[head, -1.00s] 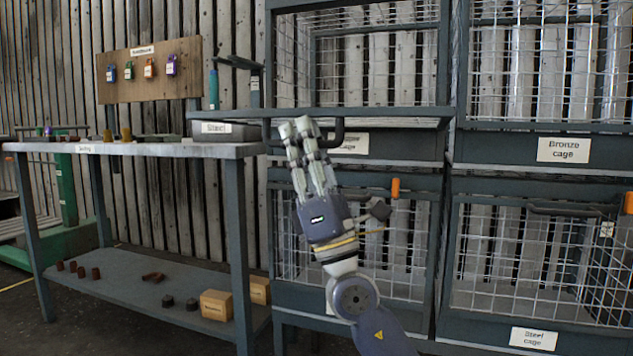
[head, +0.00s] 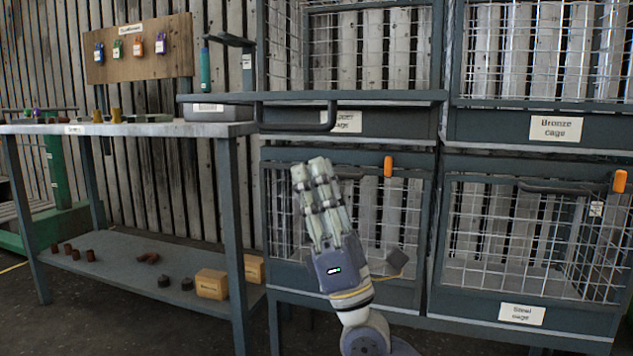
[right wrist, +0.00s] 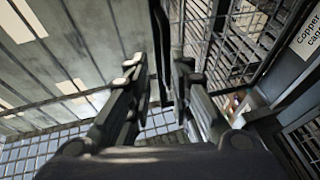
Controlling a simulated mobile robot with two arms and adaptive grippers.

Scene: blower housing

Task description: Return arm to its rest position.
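My right gripper (head: 309,165) stands in front of the cage rack in the head view, fingers pointing up. Its tips are below the dark handle (head: 333,117) of the upper cage labelled copper, apart from it in the picture. The right wrist view shows its two fingers (right wrist: 158,68) spread with a gap and nothing held between them. My right arm rises from the bottom edge, in front of the lower left cage (head: 400,225). My left arm and gripper are not in view.
A workbench (head: 190,129) with a lower shelf stands at left, close beside the rack. A grey bin (head: 205,114) sits at its right end. The bronze cage (head: 480,124) and steel cage (head: 470,305) are at right. Orange latches (head: 388,167) stick out from the lower cages.

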